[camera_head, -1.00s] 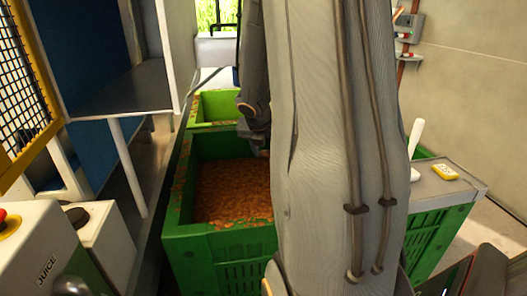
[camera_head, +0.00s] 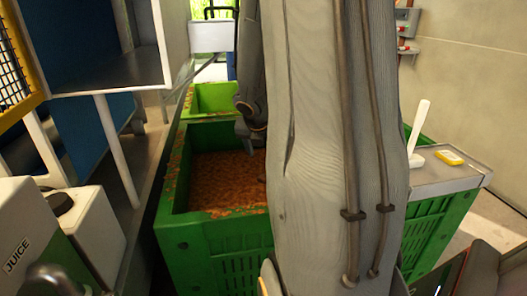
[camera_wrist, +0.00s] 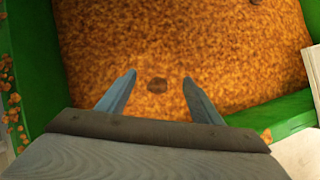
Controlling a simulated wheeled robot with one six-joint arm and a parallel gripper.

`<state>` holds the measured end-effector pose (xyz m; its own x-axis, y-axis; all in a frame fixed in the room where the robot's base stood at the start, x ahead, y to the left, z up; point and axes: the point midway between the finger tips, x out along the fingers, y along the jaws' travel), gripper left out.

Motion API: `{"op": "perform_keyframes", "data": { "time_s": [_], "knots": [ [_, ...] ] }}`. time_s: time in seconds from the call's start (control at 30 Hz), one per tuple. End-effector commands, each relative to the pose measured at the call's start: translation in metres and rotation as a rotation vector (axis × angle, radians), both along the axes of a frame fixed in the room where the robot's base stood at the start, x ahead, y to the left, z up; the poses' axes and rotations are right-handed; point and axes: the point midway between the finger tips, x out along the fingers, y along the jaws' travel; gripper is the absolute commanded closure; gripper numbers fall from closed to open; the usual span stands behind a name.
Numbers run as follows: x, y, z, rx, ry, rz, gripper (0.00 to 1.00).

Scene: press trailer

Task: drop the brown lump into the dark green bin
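The dark green bin (camera_head: 220,238) stands in the middle of the head view, its floor covered by orange-brown crumbly pulp. My gripper (camera_head: 247,148) hangs over this bin, partly hidden behind my arm. In the wrist view my gripper (camera_wrist: 159,76) is open, its two fingers wide apart. The brown lump (camera_wrist: 157,84) shows small between the fingers, with a clear gap on both sides, touching neither. It appears against the pulp below; whether it rests there or is falling I cannot tell. In the wrist view the bin's green wall (camera_wrist: 22,62) runs along the left.
A lighter green bin (camera_head: 214,98) stands behind. To the right is a grey tray table (camera_head: 440,180) with a white scoop (camera_head: 420,128) and a yellow-edged item (camera_head: 449,157). White juice containers (camera_head: 85,232) and a metal frame stand left. My arm blocks the middle.

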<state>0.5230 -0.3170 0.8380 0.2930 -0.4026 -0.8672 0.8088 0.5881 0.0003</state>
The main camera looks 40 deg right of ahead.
Motion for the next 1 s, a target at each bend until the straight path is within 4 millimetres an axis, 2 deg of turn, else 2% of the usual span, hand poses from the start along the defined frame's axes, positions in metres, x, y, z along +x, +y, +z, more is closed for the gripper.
{"op": "perform_keyframes", "data": {
  "time_s": [0.33, 0.7, 0.83, 1.0],
  "knots": [
    [-0.001, 0.002, 0.005, -0.001, -0.001, 0.0, 0.4],
    [-0.017, 0.024, 0.055, -0.001, -0.001, 0.001, 0.4],
    [-0.021, 0.029, 0.065, 0.0, -0.001, 0.0, 0.4],
    [-0.023, 0.031, 0.068, 0.0, 0.0, 0.0, 0.4]
  ]
}}
